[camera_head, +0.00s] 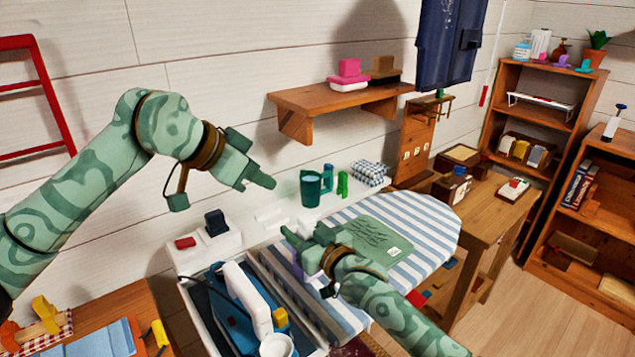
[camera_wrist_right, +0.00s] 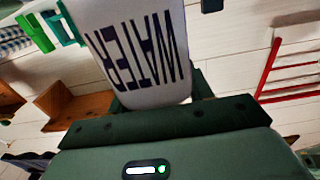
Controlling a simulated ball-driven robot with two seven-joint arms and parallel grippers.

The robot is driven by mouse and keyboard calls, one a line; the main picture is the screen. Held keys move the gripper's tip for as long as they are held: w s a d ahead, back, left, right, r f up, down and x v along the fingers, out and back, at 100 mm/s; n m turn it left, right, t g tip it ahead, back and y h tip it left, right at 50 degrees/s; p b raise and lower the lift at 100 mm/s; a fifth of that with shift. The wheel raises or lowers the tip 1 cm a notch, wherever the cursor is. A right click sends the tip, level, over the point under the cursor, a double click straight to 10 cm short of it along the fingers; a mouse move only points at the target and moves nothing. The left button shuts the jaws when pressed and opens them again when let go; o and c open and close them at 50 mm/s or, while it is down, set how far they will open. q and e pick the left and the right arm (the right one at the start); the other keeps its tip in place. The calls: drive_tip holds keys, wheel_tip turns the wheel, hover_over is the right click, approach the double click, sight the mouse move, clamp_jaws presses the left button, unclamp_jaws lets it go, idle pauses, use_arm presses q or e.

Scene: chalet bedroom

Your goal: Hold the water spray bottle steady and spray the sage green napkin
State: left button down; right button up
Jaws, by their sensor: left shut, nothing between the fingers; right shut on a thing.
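The sage green napkin (camera_head: 368,238) lies spread out, with some wrinkles, on the striped ironing board (camera_head: 425,220). My right gripper (camera_head: 302,238) is beside the napkin's left edge, over the board's left part. In the right wrist view it is shut on the water spray bottle (camera_wrist_right: 140,50), whose white body reads WATER in dark letters. The bottle's trigger and nozzle are not clear, and in the head view the gripper mostly hides it. My left gripper (camera_head: 262,182) is shut and empty, raised in front of the wall, up and left of the right gripper.
A dark green cup (camera_head: 310,189) and a folded checked cloth (camera_head: 370,173) are behind the board. A blue and white iron (camera_head: 240,305) stands at the board's left end. A wooden wall shelf (camera_head: 335,97) hangs above. A wooden side table (camera_head: 490,215) stands right of the board.

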drive_tip(key=shift+d+f, duration=0.1)
drive_tip(key=shift+f, duration=0.05)
drive_tip(key=o, duration=1.3)
